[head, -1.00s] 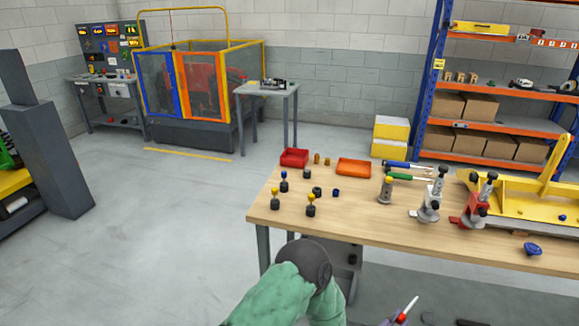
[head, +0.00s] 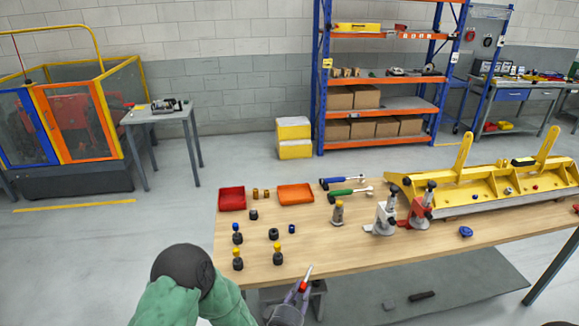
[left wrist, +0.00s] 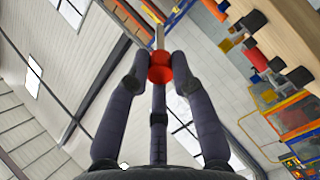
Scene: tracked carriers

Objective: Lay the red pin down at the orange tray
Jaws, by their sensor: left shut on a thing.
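The red pin has a red head and a pale metal shank (head: 308,272). My left gripper (head: 299,292) is shut on it in front of the table's near edge, with the shank pointing up. In the left wrist view the fingers (left wrist: 160,80) close around the red head of the pin (left wrist: 160,66). The orange tray (head: 295,195) lies at the back left of the table, apart from the pin and farther off than the gripper. It looks empty. My right gripper is not in view.
A red tray (head: 232,198) and two small brown pieces (head: 261,194) stand left of the orange tray. Several dark fittings (head: 274,234) are scattered in front.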

